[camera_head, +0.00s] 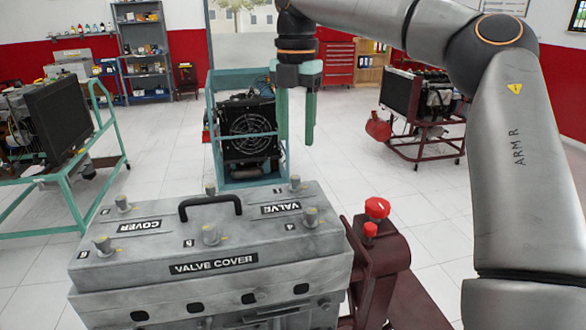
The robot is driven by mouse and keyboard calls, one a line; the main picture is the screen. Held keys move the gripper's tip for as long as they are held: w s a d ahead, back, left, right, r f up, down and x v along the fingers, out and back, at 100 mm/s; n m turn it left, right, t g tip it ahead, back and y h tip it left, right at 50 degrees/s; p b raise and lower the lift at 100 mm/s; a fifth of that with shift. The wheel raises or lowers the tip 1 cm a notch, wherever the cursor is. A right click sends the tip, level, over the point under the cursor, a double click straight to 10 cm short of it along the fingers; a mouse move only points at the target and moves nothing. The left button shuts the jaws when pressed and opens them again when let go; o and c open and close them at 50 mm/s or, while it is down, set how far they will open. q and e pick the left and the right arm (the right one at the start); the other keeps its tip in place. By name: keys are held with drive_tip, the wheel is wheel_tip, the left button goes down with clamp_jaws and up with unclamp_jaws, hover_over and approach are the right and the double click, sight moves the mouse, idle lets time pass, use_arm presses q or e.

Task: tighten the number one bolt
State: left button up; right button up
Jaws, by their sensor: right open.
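The grey valve cover (160,265) sits at the front left, with a black handle (210,200) on top. My right gripper (297,138) hangs pointing down, open and empty, above and apart from the cover's back right bolt. My left gripper is out of view.
A dark red stand (380,265) with a red knob (377,208) adjoins the cover's right side. A teal-framed engine trainer (248,135) stands behind it. Other engine trainers stand left (60,120) and right (420,110). White floor lies open between them.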

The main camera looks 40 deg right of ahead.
sight(295, 176)
wheel_tip(295, 176, down, 9)
drive_tip(key=shift+r, duration=0.15)
clamp_jaws()
idle(0.5)
